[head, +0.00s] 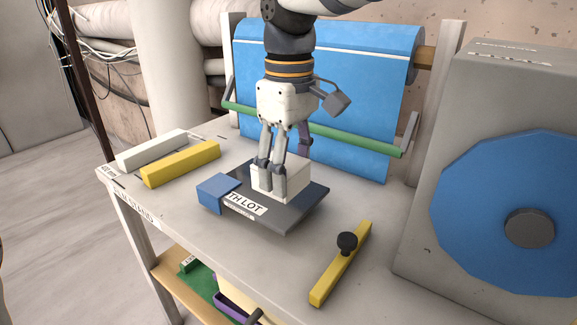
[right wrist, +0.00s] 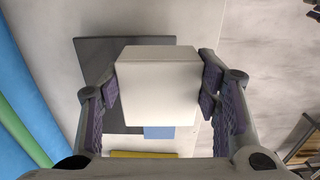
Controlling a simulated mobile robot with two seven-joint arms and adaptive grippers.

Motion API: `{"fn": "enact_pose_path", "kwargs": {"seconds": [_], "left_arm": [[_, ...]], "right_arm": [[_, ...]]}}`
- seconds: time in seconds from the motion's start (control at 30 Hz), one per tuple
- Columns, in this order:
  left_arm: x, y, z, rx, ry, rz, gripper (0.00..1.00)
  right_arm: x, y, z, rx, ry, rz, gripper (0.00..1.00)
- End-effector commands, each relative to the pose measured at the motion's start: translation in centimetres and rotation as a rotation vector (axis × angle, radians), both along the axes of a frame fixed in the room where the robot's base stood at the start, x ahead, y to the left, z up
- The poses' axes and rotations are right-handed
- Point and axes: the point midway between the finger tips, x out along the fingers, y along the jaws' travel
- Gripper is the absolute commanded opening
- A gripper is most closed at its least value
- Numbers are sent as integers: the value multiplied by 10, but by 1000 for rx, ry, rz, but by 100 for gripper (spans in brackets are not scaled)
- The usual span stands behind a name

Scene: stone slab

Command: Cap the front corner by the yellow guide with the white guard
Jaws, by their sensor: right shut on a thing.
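The white guard (head: 292,178) is a pale block held between the fingers of my right gripper (head: 271,180), over the dark slab (head: 305,207). It also fills the middle of the right wrist view (right wrist: 158,88), with a finger pad on each side. The head view does not clearly show whether it touches the slab. The slab's near corner is bare. A blue guard (head: 217,193) sits on its left corner. One yellow guide (head: 180,163) lies left of the slab; another yellow bar (head: 330,280) with a black knob lies at front right. My left gripper is not in view.
A white bar (head: 151,149) lies behind the left yellow guide. A blue sheet roll (head: 340,80) with a green rod (head: 350,138) stands behind. A grey machine with a blue disc (head: 480,200) stands at right. The bench's front left is clear.

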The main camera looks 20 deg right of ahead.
Motion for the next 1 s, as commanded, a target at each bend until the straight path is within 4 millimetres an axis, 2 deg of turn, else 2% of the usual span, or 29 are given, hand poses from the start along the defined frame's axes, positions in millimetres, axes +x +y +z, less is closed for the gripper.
{"fn": "enact_pose_path", "kwargs": {"seconds": [0.1,0.4,0.6,1.0], "left_arm": [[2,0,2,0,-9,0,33],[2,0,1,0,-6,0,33],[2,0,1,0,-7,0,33],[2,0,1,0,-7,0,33]], "right_arm": [[-1,-1,1,6,2,-3,34],[-1,-1,-33,5,7,-2,34],[-1,-1,-47,6,6,-2,34],[0,-1,-50,6,4,-2,34]]}}
